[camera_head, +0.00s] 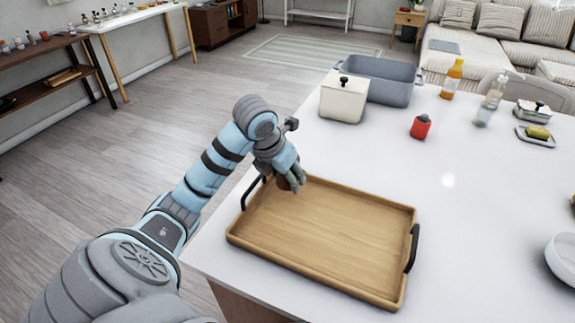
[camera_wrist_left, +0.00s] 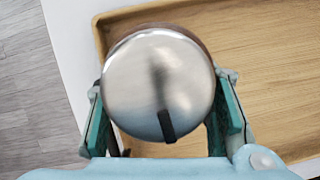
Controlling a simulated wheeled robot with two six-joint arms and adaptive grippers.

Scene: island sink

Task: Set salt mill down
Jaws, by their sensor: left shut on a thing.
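The salt mill shows in the left wrist view as a round, shiny metal top (camera_wrist_left: 150,80) with a dark mark near its lower edge. My left gripper (camera_wrist_left: 165,115) is shut on it, with one finger on each side. In the head view my left gripper (camera_head: 292,181) is over the far left corner of the wooden tray (camera_head: 330,235), and the mill is mostly hidden by the fingers. I cannot tell whether the mill touches the tray floor. My right gripper is not in view.
The tray has black handles and is otherwise empty on the white island top (camera_head: 480,220). A white canister (camera_head: 343,98), a grey basin (camera_head: 385,80), a red container (camera_head: 420,127), bottles (camera_head: 452,78) and a white bowl (camera_head: 562,258) stand beyond or right of it.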

